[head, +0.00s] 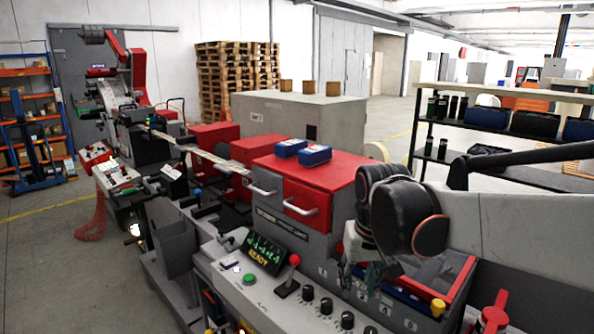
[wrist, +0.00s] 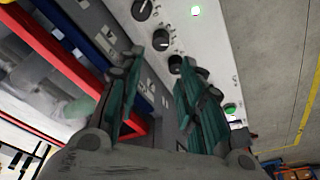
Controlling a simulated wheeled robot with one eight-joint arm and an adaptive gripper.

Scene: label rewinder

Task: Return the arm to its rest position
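My gripper (head: 362,270) hangs over the front control panel in the head view, pointing down beside the open red-rimmed bin. In the wrist view my gripper (wrist: 174,58) has two green-padded fingers standing apart, with nothing between them. The panel's dark knobs (wrist: 161,40) show beyond the fingertips; I cannot tell whether the fingers touch the panel. My black and white arm (head: 400,215) comes in from the right and bends down near the red cabinet. It hides part of the bin.
Two blue boxes (head: 315,155) lie on the red cabinet top (head: 268,160). A black shelf (head: 507,165) stands behind my arm. Open floor (head: 50,270) lies at left.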

